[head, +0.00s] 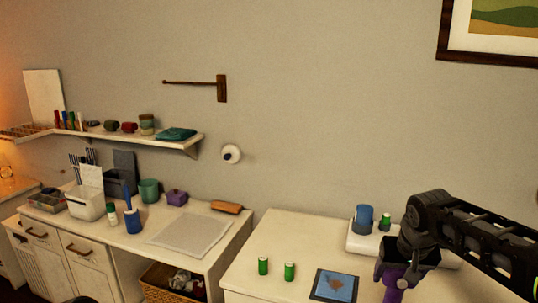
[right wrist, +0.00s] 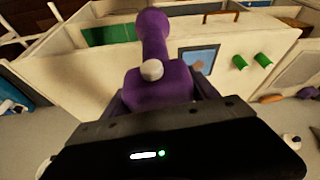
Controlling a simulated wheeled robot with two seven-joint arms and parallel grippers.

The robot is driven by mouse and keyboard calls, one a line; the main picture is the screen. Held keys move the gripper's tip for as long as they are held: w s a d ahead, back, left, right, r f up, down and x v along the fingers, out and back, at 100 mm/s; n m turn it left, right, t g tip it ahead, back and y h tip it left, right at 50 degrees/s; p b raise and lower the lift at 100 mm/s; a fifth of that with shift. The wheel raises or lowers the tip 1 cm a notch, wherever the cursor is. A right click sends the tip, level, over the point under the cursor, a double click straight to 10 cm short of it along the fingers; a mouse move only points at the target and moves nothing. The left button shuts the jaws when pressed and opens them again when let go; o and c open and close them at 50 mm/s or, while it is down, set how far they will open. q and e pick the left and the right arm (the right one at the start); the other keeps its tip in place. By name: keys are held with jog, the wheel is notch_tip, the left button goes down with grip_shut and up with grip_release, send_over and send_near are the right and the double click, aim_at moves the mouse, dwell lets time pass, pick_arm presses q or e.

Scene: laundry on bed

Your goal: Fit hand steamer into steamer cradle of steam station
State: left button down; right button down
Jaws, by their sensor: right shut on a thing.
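The purple hand steamer (right wrist: 153,30) with a pale round knob is held in my right gripper (right wrist: 158,98). In the head view the steamer (head: 394,295) shows below the right gripper (head: 398,275), partly cut off by the bottom edge. The gripper is shut on it, above the right-hand white counter. A white base (head: 358,243) with a blue tank (head: 364,219) stands at the back of this counter and looks like the steam station. My right arm hides much of its right side, and I cannot make out the cradle. The steamer is nearer the camera than the base. My left gripper is not in view.
Two green cylinders (head: 263,266) (head: 289,272) and a blue picture panel (head: 335,286) are on the right-hand counter (head: 265,230). A left-hand counter holds a white mat (head: 190,235), rolling pin (head: 226,207) and containers. A wall shelf (head: 165,142) is above it.

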jog(key=w+a+f+n, duration=0.1)
jog(key=a+f+n, duration=0.1)
jog(key=a, duration=0.7)
jog(key=shift+w+a+f+y, duration=0.25)
jog(key=shift+a+f+y, duration=0.15)
jog(key=shift+f, duration=0.5)
jog(key=shift+w, duration=0.1)
jog(key=s+f, duration=0.5)
jog(key=f, duration=0.5)
jog(key=shift+s+f, duration=0.2)
jog(key=shift+s, duration=0.15)
jog(key=shift+d, duration=0.1)
